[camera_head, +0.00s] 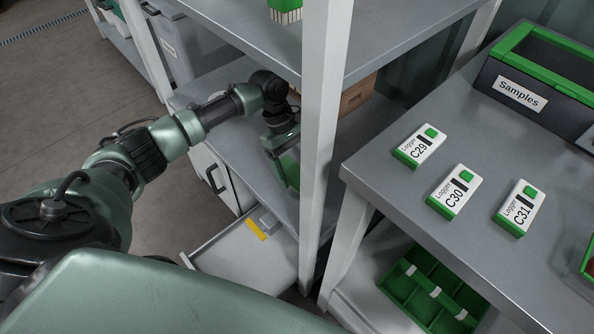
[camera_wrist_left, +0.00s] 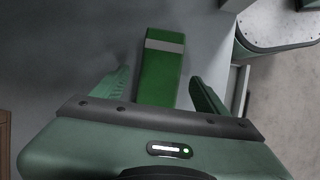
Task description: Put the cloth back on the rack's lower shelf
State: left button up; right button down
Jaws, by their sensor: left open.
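The cloth (camera_wrist_left: 163,78) is a green folded strip with a pale grey band near its far end. In the left wrist view it lies on the grey surface of the rack's lower shelf (camera_head: 230,135). My left gripper (camera_head: 284,165) reaches in over this shelf behind the rack's white post, pointing down. In the wrist view its two fingers are open, one on each side of the cloth, with gaps to both. In the head view a green patch at the gripper is partly hidden by the post and fingers. My right gripper is not in view.
The rack's white post (camera_head: 322,130) stands close right of my left gripper, and the upper shelf (camera_head: 400,25) is above. A brown box (camera_head: 356,96) sits farther back. An open drawer (camera_head: 225,255) is below. A table (camera_head: 400,185) at right holds loggers and a Samples box (camera_head: 515,92).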

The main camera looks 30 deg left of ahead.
aim_at(298, 175)
pick_arm(q)
jog(key=p+v, duration=0.1)
jog(key=v, duration=0.3)
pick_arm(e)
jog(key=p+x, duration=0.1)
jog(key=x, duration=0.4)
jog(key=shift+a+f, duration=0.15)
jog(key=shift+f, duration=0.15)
pick_arm(q)
jog(key=v, duration=0.7)
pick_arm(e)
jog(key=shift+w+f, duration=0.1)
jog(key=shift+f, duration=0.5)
